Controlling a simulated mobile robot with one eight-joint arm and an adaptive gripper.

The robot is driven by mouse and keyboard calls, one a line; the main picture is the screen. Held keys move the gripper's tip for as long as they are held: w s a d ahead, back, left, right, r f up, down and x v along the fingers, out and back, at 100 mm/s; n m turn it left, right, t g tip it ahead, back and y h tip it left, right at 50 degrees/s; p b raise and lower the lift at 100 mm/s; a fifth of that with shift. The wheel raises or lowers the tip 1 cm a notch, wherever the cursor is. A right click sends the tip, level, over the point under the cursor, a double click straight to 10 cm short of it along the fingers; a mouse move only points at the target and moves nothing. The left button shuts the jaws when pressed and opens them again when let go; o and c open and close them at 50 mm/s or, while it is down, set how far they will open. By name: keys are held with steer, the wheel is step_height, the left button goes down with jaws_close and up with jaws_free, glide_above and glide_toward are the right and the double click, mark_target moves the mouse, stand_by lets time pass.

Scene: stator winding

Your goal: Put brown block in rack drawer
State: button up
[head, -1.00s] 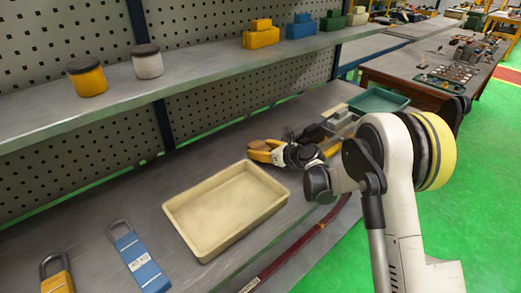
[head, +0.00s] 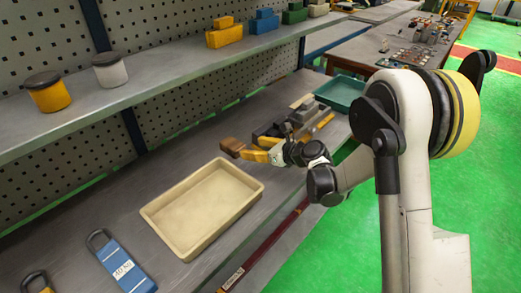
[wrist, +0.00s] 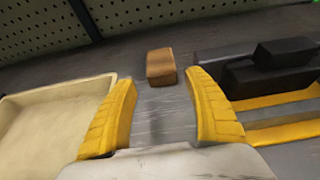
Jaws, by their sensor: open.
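The brown block (head: 232,146) sits on the grey bench, beyond the far right corner of the cream tray. It also shows in the wrist view (wrist: 161,68), ahead of the gap between my fingertips. My gripper (head: 257,152) has yellow fingers. In the wrist view (wrist: 160,86) they are spread apart with nothing between them, pointing toward the block. A low rack with dark and yellow parts (wrist: 282,98) lies to the right of my gripper. I cannot clearly make out a drawer in it.
The cream tray (head: 150,213) lies left of my gripper and looks empty. A teal tray (head: 342,92) stands farther back. A shelf (head: 150,83) with pots and coloured blocks runs above the bench. A blue padlock-shaped item (head: 124,265) lies at the front left.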

steer(key=s+d+r+n+g+h, duration=0.1)
steer(key=s+d+r+n+h, duration=0.2)
steer(key=s+d+r+n, duration=0.3)
steer(key=s+d+r+n+h, duration=0.2)
steer(key=s+d+r+n, duration=0.2)
steer(key=s+r+n, duration=0.4)
steer(key=s+d+n+h, duration=0.2)
steer(key=s+d+n, duration=0.4)
steer(key=s, duration=0.6)
steer(key=shift+d+f+h, duration=0.3)
steer(key=shift+h, duration=0.1)
steer(key=o, duration=0.3)
steer(key=s+d+f+n+h, duration=0.1)
steer(key=s+d+n+h, duration=0.1)
steer(key=s+d+n, duration=0.3)
steer(key=s, duration=0.3)
steer(key=shift+f+n+g, duration=0.25)
steer(key=shift+n+g, duration=0.05)
steer(key=shift+o, duration=0.5)
steer(key=shift+s+d+h, duration=0.2)
steer(key=shift+h, duration=0.1)
